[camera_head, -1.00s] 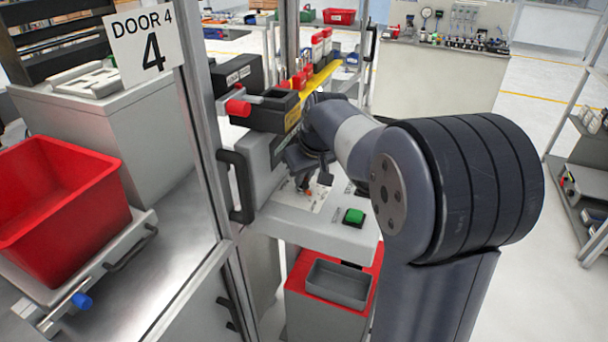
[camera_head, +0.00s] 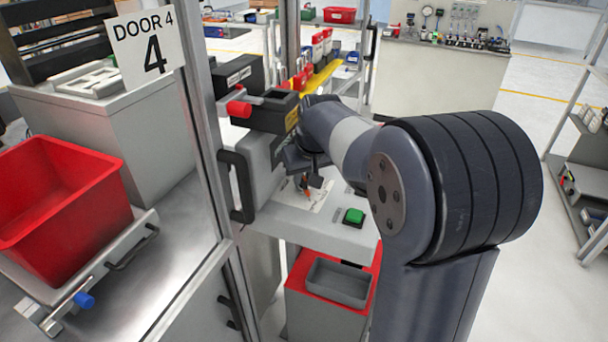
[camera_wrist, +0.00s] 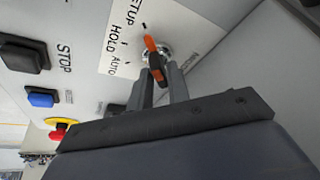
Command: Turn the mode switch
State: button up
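The mode switch (camera_wrist: 152,45) is a lever with an orange end and a dark body on a round metal base, on a white plate marked SETUP, HOLD and AUTO in the wrist view. Its orange end points close to the SETUP mark. My gripper (camera_wrist: 162,80) has one finger on each side of the lever's dark part. I cannot tell whether the fingers touch it. In the head view my gripper (camera_head: 309,180) is over the sloped panel, with a bit of the orange lever (camera_head: 307,194) showing below it.
A black STOP button (camera_wrist: 24,57), a blue button (camera_wrist: 41,99) and a red knob (camera_wrist: 58,133) on yellow share the panel. A green button (camera_head: 354,216) sits at the panel's front. A black door handle (camera_head: 236,187) stands close left of the panel. A grey tray (camera_head: 340,283) lies below.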

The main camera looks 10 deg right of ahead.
jog(key=o, duration=0.3)
jog(key=v, duration=1)
jog(key=shift+r, duration=0.4)
jog(key=shift+f, duration=0.15)
jog(key=x, duration=1)
jog(key=shift+f, duration=0.4)
jog(key=shift+r+n+y, duration=0.1)
jog(key=shift+n+y, duration=0.2)
jog(key=shift+n, duration=0.4)
